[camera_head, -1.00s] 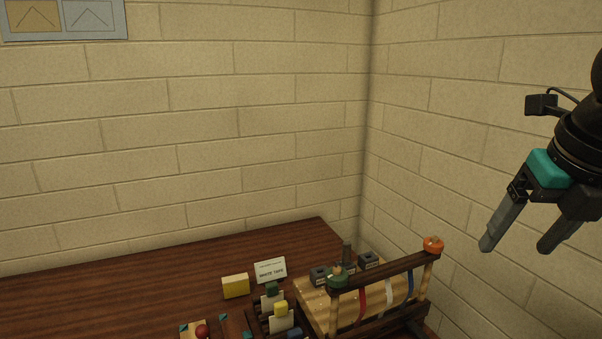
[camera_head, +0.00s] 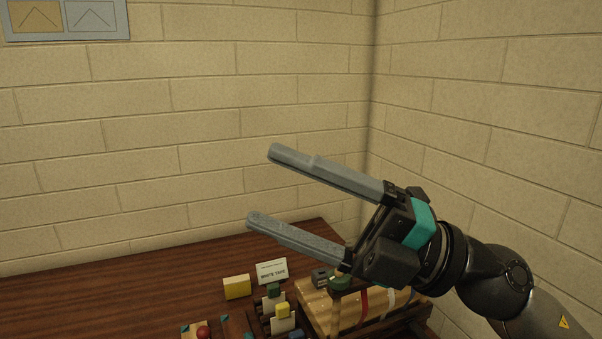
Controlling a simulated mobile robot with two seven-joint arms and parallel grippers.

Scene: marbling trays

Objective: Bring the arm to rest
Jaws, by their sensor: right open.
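My right gripper (camera_head: 261,187) is large in the middle of the head view, with its arm coming in from the lower right. Its two grey fingers point left and are spread wide apart, with nothing between them. It shows in front of the brick wall, over the back of the table in the picture. The hand and wrist hide part of the wooden rack (camera_head: 334,305) at the lower right. My left gripper is not in view.
The dark wooden table (camera_head: 120,290) holds a yellow block (camera_head: 236,287), a white sign (camera_head: 271,271), a holder with small coloured blocks (camera_head: 282,310) and a red ball (camera_head: 203,332). Brick walls (camera_head: 200,130) meet in a corner behind. The table's left part is clear.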

